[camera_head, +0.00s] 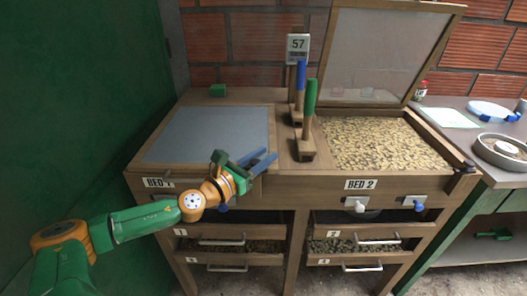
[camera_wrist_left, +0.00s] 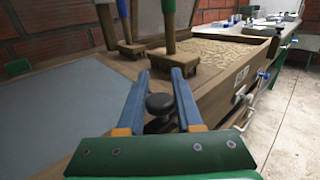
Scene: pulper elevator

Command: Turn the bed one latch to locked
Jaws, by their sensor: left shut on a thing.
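Bed one, labelled BED 1 (camera_head: 159,183), has a flat grey lid (camera_head: 215,135) that is down. Its latch shows as a dark round knob (camera_wrist_left: 160,103) at the front right corner in the left wrist view. My left gripper (camera_head: 268,159) is at that corner. In the wrist view its blue fingers (camera_wrist_left: 163,76) stand on either side of the knob, shut on it. In the head view the gripper hides the latch, so I cannot tell its exact angle. My right gripper is not in view.
Two upright paddles, blue-handled (camera_head: 300,75) and green-handled (camera_head: 309,97), stand on the middle divider close to the gripper. Bed two (camera_head: 380,143) is open, with its lid (camera_head: 385,50) raised over beans. Drawers with handles (camera_head: 215,242) lie below. A side table (camera_head: 460,115) stands right.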

